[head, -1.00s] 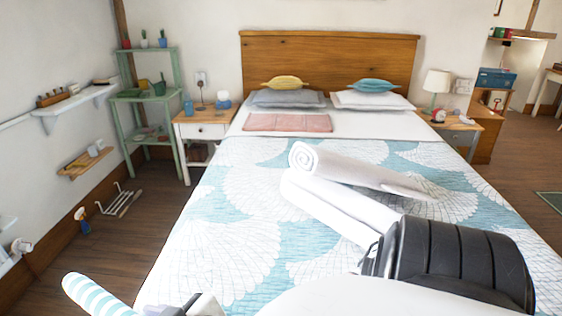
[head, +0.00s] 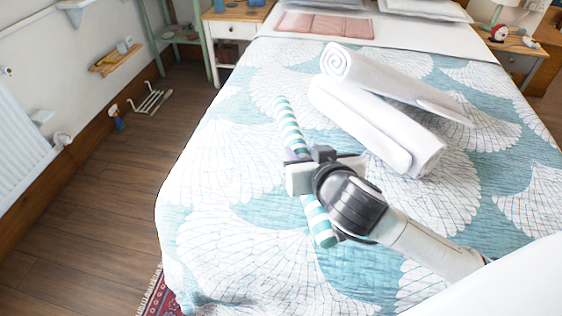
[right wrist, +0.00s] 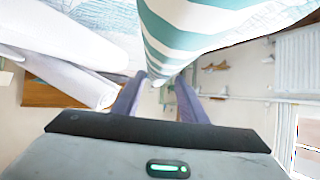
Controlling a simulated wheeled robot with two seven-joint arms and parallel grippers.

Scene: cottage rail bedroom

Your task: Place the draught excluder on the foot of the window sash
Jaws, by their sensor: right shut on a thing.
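The draught excluder is a long soft roll with teal and white stripes (head: 290,126). My right gripper (head: 298,170) is shut on it near its middle and holds it above the bed, one end pointing to the headboard side and the other toward me. In the right wrist view, the striped excluder (right wrist: 190,35) fills the top centre, beyond the purple fingers of my right gripper (right wrist: 160,98). The window sash is not clearly in view; a pale framed edge at the right of the wrist view may be part of a window, but I cannot tell. My left gripper is not in view.
The bed (head: 235,240) has a teal and white quilt. White rolled towels (head: 385,125) lie on it, right of the excluder. A radiator (head: 22,145) is on the left wall. The wooden floor (head: 90,215) between is mostly clear, with a rack (head: 151,100) lying there.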

